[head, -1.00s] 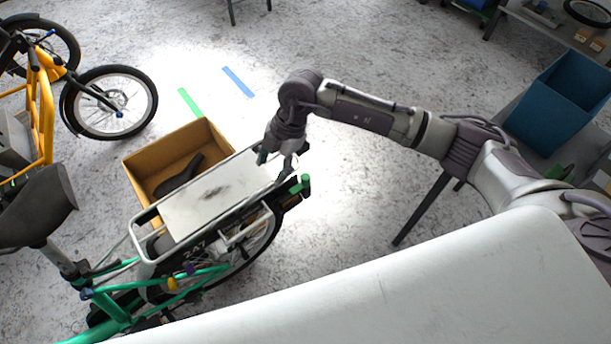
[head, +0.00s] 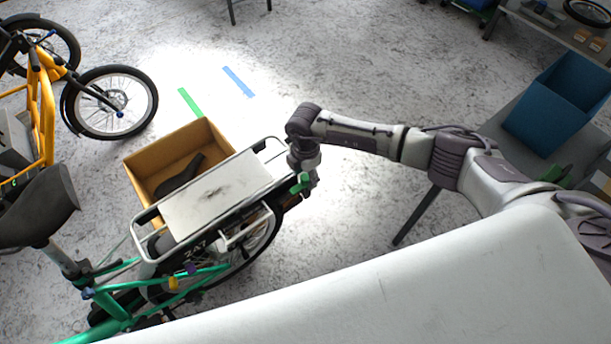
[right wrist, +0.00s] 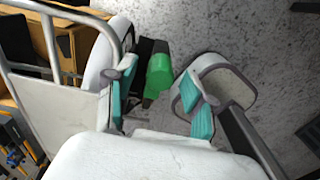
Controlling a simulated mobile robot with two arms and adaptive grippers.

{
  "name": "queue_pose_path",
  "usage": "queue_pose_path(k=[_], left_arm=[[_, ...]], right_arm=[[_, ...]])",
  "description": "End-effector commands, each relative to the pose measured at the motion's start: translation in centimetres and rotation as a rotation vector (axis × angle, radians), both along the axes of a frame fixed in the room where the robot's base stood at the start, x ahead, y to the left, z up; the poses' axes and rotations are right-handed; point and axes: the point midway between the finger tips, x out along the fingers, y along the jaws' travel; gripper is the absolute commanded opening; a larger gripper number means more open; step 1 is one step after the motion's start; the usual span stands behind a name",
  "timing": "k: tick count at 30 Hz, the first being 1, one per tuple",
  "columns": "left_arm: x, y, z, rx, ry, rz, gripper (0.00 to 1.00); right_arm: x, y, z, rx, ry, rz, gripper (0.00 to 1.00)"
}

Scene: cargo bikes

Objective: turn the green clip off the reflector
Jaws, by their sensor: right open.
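The green clip (head: 302,183) is at the rear end of the green bike's rack (head: 146,248). In the right wrist view the clip (right wrist: 159,76) stands against a dark part, which may be the reflector; the reflector itself is not clear. My right gripper (head: 307,188) is at the rack's rear end, close by the clip. In the right wrist view my right gripper (right wrist: 157,100) is open, with teal pads on either side of the line to the clip. The clip shows in the gap, slightly beyond the pads; I see no grip on it. My left gripper is out of view.
A cardboard box (head: 138,166) holding a dark saddle stands beyond the rack. A yellow bike (head: 45,90) is at upper left. A blue bin (head: 555,105) stands at right. A white surface (head: 400,285) fills the lower foreground. Open floor lies beyond the rack.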

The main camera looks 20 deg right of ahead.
Motion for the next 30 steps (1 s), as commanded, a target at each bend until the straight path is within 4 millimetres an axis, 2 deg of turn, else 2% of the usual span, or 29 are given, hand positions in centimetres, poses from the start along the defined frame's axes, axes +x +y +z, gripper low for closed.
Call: queue_pose_path(k=[4,13,22,30], left_arm=[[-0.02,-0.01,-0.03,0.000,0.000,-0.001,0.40],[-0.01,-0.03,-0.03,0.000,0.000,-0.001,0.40],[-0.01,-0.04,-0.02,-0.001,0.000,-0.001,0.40],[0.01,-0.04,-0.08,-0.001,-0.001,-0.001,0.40]], right_arm=[[-0.03,-0.02,-0.97,0.000,0.001,0.000,0.54],[-0.04,-0.01,-1.12,0.000,0.000,0.001,0.52],[-0.04,-0.01,-1.09,0.000,0.001,0.001,0.02],[-0.02,-0.02,-1.09,0.000,0.001,0.015,0.00]])
